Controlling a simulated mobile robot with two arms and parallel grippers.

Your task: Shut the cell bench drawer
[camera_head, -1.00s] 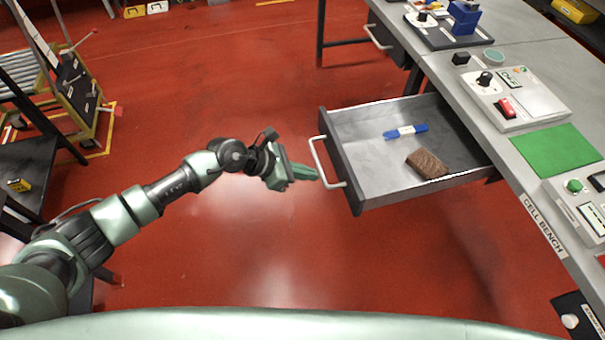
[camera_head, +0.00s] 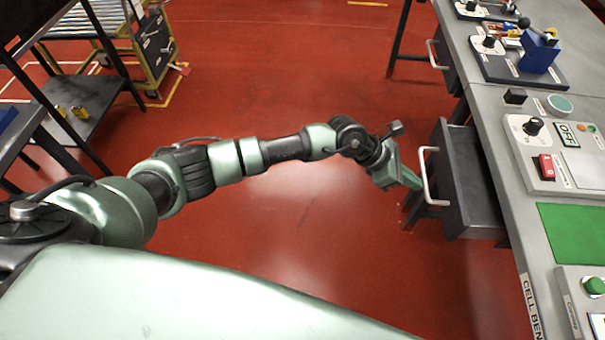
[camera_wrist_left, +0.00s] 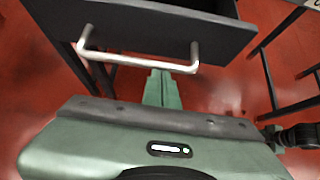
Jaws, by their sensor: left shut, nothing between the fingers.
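The cell bench (camera_head: 508,210) runs down the right side of the head view, with its name label at the front edge. Its grey drawer (camera_head: 478,190) is partly open, and the dark front with a pale bar handle (camera_head: 426,178) sticks out to the left. My left gripper (camera_head: 412,192) is shut and empty, with its green fingers right at the handle and drawer front. In the left wrist view the fingers (camera_wrist_left: 162,90) point at the handle (camera_wrist_left: 140,60); I cannot tell whether they touch it. My right gripper is not in view.
A control box with a red switch (camera_head: 546,166), a green mat (camera_head: 575,232) and a blue device (camera_head: 538,50) stand on the bench top. A yellow-framed cart (camera_head: 152,48) and dark shelf (camera_head: 95,105) are at left. The red floor (camera_head: 290,220) between is clear.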

